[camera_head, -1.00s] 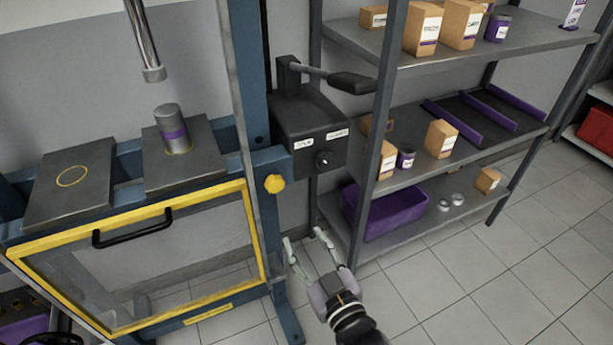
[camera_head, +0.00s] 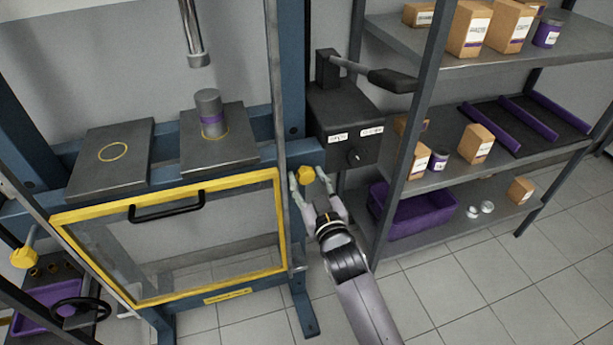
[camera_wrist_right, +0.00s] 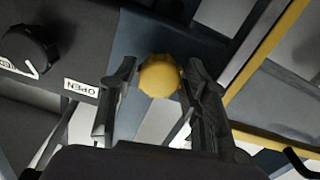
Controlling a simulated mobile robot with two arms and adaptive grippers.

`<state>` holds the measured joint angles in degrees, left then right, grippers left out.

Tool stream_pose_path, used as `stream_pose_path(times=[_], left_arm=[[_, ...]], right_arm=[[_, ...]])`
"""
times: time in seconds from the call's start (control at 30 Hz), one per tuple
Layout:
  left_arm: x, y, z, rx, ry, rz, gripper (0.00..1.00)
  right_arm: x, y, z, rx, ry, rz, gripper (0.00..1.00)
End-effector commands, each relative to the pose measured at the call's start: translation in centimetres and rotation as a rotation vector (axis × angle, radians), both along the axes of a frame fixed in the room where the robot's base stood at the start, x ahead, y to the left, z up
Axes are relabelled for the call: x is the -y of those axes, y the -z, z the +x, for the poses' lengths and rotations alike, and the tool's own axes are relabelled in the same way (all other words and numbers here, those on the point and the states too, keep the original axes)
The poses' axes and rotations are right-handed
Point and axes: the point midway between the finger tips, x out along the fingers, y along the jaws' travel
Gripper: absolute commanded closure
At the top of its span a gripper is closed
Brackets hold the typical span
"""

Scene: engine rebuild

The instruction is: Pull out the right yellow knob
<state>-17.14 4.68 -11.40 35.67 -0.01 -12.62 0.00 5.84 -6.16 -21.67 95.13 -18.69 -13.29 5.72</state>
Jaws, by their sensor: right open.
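The right yellow knob (camera_head: 305,175) sits on the blue post of the press frame, right of the yellow-edged guard. My right gripper (camera_head: 306,174) is open, with its fingers on either side of the knob in the head view. In the right wrist view the knob (camera_wrist_right: 160,75) shows between the two open fingertips (camera_wrist_right: 158,82), with a gap on the left; the right finger is close to it, and I cannot tell if it touches. My left gripper is not in view.
A dark control box (camera_head: 342,125) with a lever stands just above and right of the knob. The shelf rack (camera_head: 398,180) with boxes and a purple bin (camera_head: 410,212) is close on the right. Another yellow knob (camera_head: 24,257) is at the far left.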

Motion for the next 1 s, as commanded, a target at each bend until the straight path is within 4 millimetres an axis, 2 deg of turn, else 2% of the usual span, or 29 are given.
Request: stream_pose_path(times=[0.17,0.47,1.0], left_arm=[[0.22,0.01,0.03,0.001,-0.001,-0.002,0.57],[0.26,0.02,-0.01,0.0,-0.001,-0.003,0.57],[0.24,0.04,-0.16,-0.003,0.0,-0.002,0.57]], right_arm=[[-0.37,-0.07,1.09,0.001,0.0,0.0,0.57],[-0.41,-0.02,1.18,0.0,0.0,-0.001,0.58],[-0.4,-0.02,1.15,0.0,0.0,-0.001,0.94]])
